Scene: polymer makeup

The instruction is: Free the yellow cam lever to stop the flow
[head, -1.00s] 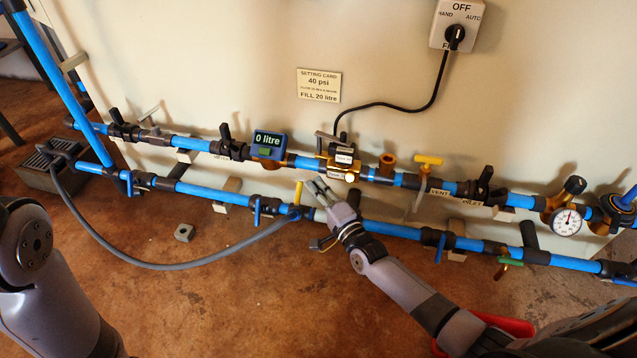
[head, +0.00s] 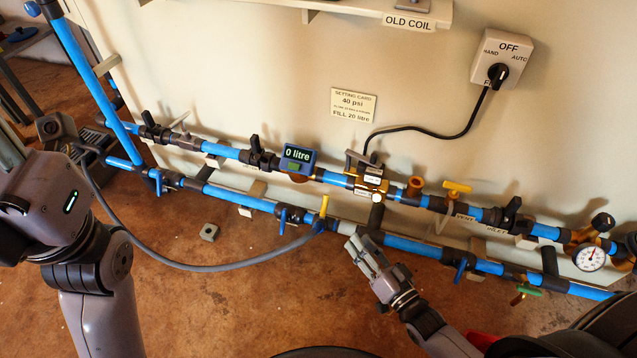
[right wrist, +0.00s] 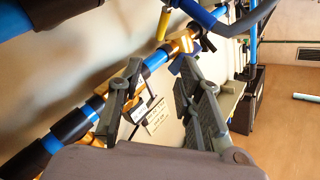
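The yellow cam lever (head: 323,206) stands upright where the grey hose (head: 230,263) meets the lower blue pipe. My right gripper (head: 357,246) is below that pipe, to the right of the lever and apart from it. In the right wrist view its two fingers (right wrist: 158,75) are spread and hold nothing. A thin yellow piece beside the hose (right wrist: 164,22), seemingly the lever, shows there above the fingers. My left arm is raised at the left edge; its gripper end (head: 10,150) is cut off, so its fingers cannot be judged.
The upper pipe carries a meter reading 0 litre (head: 298,158), a brass valve (head: 370,182) and a yellow-handled vent valve (head: 457,187). A gauge (head: 590,257) is at the right. The switch box (head: 502,60) hangs on the wall. Floor below the pipes is mostly clear.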

